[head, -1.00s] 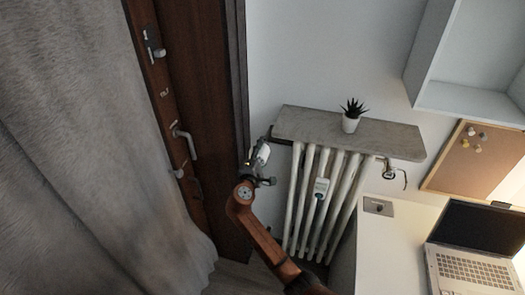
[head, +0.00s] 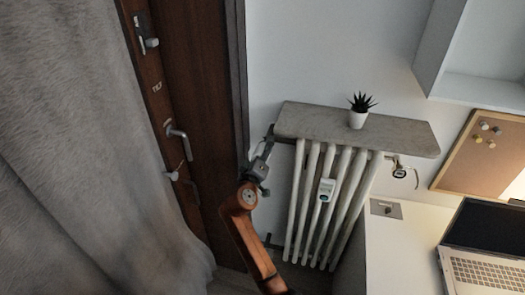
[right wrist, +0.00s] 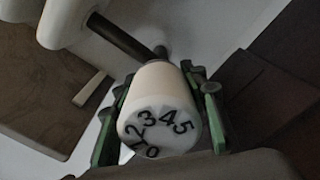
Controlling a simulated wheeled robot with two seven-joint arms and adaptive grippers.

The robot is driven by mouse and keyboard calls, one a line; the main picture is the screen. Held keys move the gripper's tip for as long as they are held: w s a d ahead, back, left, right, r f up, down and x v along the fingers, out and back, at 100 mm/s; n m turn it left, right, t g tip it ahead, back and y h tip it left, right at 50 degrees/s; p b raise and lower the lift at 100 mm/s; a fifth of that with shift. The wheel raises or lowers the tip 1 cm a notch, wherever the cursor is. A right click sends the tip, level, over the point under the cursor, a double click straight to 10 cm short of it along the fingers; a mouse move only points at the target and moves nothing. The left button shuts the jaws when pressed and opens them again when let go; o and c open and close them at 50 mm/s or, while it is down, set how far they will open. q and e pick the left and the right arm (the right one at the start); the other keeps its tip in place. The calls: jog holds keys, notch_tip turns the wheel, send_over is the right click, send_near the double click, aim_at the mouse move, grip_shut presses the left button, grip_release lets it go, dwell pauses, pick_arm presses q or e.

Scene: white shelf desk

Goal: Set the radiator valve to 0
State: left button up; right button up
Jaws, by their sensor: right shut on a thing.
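The radiator valve knob (right wrist: 160,105) is white and round, with black numbers 0 to 5 on its end face. In the right wrist view the 0 is at the lower left of the face and the 5 is at the right. My right gripper (right wrist: 163,100) has its green fingers on either side of the knob and is shut on it. In the head view my right gripper (head: 262,160) is at the left end of the radiator (head: 325,205) and covers most or all of the knob. My left gripper is not in view.
A stone shelf (head: 400,138) with a potted plant (head: 358,112) tops the radiator. A white meter (head: 326,188) hangs on its ribs. A brown door (head: 195,110) and a grey curtain (head: 90,150) are left. A desk (head: 405,250) with a laptop (head: 485,240) is right.

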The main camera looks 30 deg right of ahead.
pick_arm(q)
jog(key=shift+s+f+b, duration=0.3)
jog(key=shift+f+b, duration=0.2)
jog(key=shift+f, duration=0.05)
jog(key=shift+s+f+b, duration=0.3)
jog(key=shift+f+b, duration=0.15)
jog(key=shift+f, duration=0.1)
pick_arm(e)
jog(key=shift+f+m, duration=0.2)
jog(key=shift+m, duration=1.5)
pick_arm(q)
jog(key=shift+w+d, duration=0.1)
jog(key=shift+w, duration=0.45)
pick_arm(e)
jog(key=shift+r, duration=0.1)
jog(key=o, duration=1.1)
jog(key=shift+o, duration=0.4)
jog(key=shift+r, duration=0.1)
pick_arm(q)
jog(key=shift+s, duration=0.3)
pick_arm(e)
jog(key=v, duration=1.2)
